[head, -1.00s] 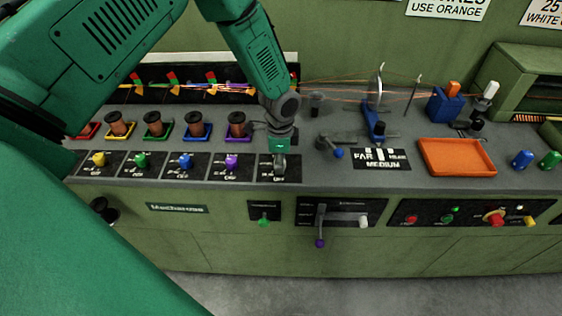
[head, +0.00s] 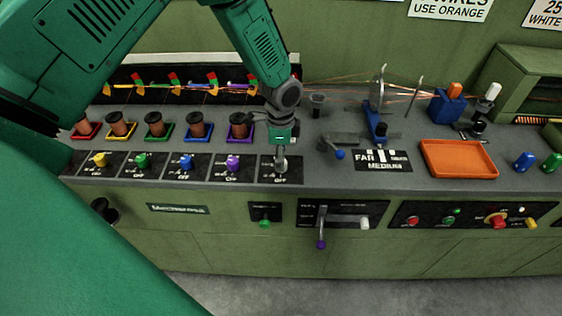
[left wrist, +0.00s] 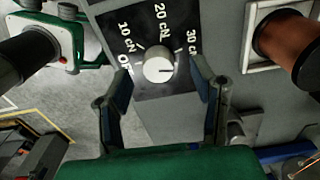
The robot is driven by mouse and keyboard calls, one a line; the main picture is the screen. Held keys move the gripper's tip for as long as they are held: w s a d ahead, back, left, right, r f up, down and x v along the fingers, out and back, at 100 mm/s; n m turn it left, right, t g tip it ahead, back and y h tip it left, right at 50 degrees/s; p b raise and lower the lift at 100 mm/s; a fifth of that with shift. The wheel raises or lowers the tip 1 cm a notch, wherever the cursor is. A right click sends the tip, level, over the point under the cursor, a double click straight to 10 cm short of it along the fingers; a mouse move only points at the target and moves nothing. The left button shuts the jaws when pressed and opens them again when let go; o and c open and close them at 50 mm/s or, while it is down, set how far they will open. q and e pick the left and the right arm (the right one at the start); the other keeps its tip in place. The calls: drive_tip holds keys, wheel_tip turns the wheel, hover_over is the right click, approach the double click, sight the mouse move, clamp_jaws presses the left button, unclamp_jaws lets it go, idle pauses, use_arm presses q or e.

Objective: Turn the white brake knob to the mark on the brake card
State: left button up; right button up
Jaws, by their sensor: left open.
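The white brake knob (left wrist: 159,65) sits on a dark dial plate (left wrist: 150,32) marked OFF, 10 cN, 20 cN and 30 cN. A dark line on the knob points to the right in the left wrist view. My left gripper (left wrist: 161,72) is open, with one finger on each side of the knob in that view. I see no clear contact. In the head view my left gripper (head: 282,164) is over the rightmost dial plate (head: 267,176) and hides most of the knob. A cut-off card (head: 544,14) at the top right reads "25" and "WHITE".
A row of coloured knobs, such as the purple one (head: 232,162), lies left of the gripper. Behind stand copper spools (head: 196,127) with thin wires running right. A blue-ended lever (head: 339,154) and an orange tray (head: 460,170) are to the right.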

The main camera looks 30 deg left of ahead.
use_arm(q)
wheel_tip(320, 180, up, 9)
drive_tip(key=shift+f, duration=0.1)
drive_tip(key=s+d+m+t+y+b, duration=0.1)
drive_tip(key=d+m+y+b, duration=0.4)
drive_tip(key=m+b, duration=0.5)
drive_tip(key=shift+n+h, duration=0.3)
drive_tip(key=shift+n, duration=0.2)
drive_tip(key=b+x, duration=0.2)
drive_tip(key=x, duration=0.9)
drive_tip(key=shift+a+f, duration=0.1)
drive_tip(key=shift+f, duration=0.55)
drive_tip(key=shift+a, duration=0.25)
drive_tip(key=shift+a, duration=0.1)
drive_tip(key=c, duration=1.1)
drive_tip(key=shift+c, duration=0.2)
